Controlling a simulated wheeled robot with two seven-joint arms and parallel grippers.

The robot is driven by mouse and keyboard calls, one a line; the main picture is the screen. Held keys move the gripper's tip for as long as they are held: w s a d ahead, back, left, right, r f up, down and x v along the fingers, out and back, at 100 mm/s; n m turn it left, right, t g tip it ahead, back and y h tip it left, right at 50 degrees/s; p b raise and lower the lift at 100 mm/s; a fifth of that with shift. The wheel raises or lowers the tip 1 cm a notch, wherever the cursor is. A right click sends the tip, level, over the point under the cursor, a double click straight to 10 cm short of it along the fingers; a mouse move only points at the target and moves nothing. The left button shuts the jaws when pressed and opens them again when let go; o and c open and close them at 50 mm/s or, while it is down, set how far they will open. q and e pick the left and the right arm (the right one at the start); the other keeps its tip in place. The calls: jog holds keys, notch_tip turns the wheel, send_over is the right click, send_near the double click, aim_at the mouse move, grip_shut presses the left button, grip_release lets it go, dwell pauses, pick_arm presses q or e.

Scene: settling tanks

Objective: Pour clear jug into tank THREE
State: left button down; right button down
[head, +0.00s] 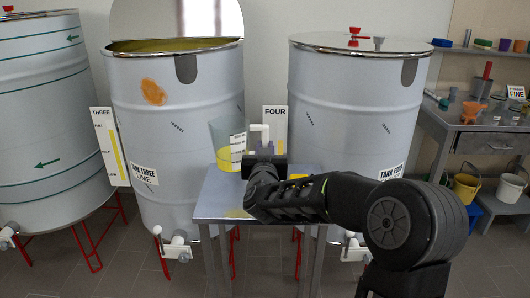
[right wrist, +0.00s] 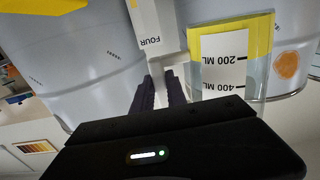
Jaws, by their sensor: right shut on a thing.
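The clear jug (head: 226,142) shows in the head view in front of tank THREE's right side, with yellow liquid low inside and a white scale strip. In the right wrist view the jug (right wrist: 256,75) is upside down in the picture, with 200 ML and 400 ML marks. My right gripper (head: 262,150) is shut on the jug's white handle, at the jug's right; its fingers (right wrist: 162,90) show in the wrist view. The jug looks nearly upright over the small table; I cannot tell if its bottom touches. Tank THREE (head: 165,120) has its lid (head: 175,18) raised and its top open. My left gripper is out of view.
Tank FOUR (head: 345,110) stands at the right with its lid shut. A small grey table (head: 215,205) stands between the tanks. Gauge boards THREE (head: 104,150) and FOUR (head: 281,115) stand beside them. Another tank (head: 40,110) is at far left; a bench (head: 480,125) is at right.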

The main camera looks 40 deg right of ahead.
dwell(0.4)
jog(key=s+a+f+n+t+y, duration=0.1)
jog(key=a+f+n+y, duration=0.2)
jog(key=a, duration=0.6)
jog(key=s+a+f+n+t+y, duration=0.1)
jog(key=a+f+n+y, duration=0.2)
jog(key=a+y, duration=0.4)
jog(key=s+a+f+n+y, duration=0.1)
jog(key=a+f+n+y, duration=0.3)
jog(key=a, duration=0.8)
jog(key=shift+s+n+t+y, duration=0.35)
jog(key=shift+n+t+y, duration=0.05)
jog(key=shift+y, duration=0.6)
jog(key=shift+a+f, duration=0.1)
jog(key=shift+a, duration=0.1)
